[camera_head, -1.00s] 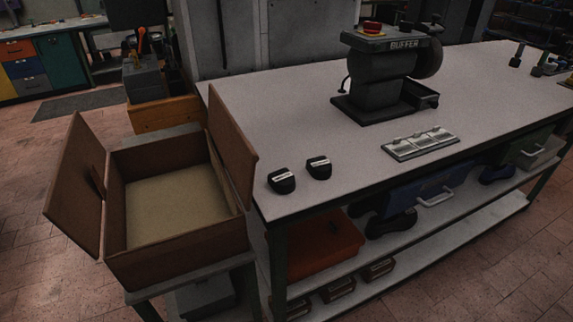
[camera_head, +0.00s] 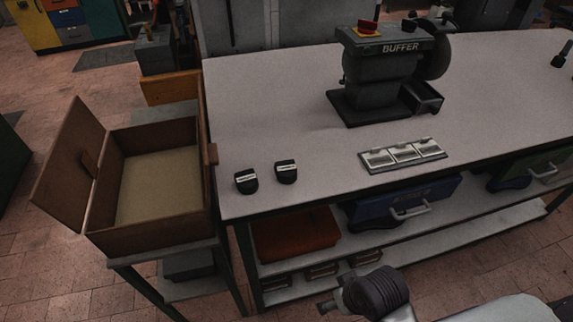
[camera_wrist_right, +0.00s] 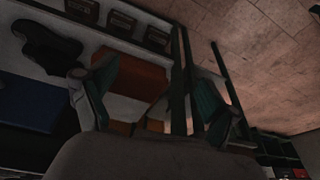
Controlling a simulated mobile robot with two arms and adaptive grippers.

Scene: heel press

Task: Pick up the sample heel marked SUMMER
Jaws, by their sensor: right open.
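Two small black heels with white labels stand apart near the front left corner of the workbench. They are the left heel (camera_head: 246,181) and the right heel (camera_head: 286,172). The lettering is too small to read, so I cannot tell which is marked SUMMER. My right arm enters the head view at the lower right, in front of the bench and well away from both heels. In the right wrist view my right gripper (camera_wrist_right: 155,90) has its two fingers spread with nothing between them. The heels do not show there. My left gripper is out of view.
On the bench (camera_head: 290,110) stand a black buffer machine (camera_head: 380,75) and a metal tray with several plates (camera_head: 403,155). An open brown box (camera_head: 150,238) stands left of the bench. Lower shelves hold an orange bin (camera_head: 295,235) and a blue bin (camera_head: 405,200). The bench around the heels is clear.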

